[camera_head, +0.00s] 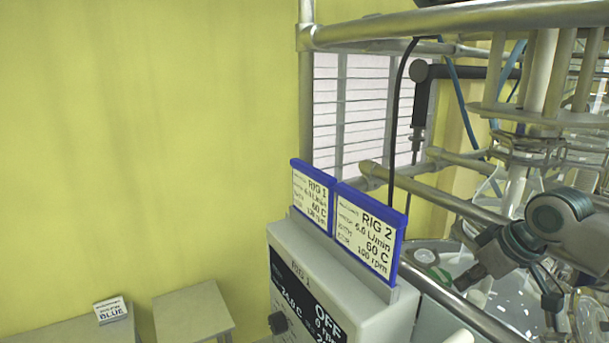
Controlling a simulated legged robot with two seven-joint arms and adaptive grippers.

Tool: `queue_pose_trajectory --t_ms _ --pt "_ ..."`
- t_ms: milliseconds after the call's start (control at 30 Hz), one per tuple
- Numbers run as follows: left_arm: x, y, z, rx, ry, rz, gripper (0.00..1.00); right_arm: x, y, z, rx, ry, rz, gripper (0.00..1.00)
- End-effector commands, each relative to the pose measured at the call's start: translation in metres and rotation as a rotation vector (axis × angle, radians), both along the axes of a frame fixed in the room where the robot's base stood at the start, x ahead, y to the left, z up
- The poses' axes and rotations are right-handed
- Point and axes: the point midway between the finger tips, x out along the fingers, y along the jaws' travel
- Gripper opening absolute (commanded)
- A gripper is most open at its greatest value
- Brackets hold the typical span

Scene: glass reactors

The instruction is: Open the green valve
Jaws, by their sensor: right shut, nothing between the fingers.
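My right gripper (469,277) comes in from the right, over the glassware at the lower right. Its fingers are shut with nothing between them, and it points down and to the left. My left gripper is not in view.
A grey control box (340,285) reading OFF carries blue-framed RIG 1 (313,197) and RIG 2 (370,232) signs. Metal frame bars (445,200) cross around the gripper.

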Motion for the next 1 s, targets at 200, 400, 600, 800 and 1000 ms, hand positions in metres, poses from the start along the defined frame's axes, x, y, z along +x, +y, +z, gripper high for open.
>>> queue_pose_trajectory --t_ms 200,400,600,800,1000 --pt "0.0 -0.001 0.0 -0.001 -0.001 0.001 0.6 0.001 0.0 0.0 -0.002 0.0 0.0 0.0" --pt "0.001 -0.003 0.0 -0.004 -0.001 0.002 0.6 0.0 0.002 0.001 -0.002 0.0 0.0 0.0" --pt "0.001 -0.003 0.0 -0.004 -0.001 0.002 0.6 0.0 0.0 0.001 0.0 0.0 0.001 0.0" --pt "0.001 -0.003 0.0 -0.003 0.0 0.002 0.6 -0.004 -0.007 0.001 0.001 0.0 0.0 0.0" --pt "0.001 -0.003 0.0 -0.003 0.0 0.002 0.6 -0.004 -0.007 0.019 -0.001 -0.002 0.0 0.0"
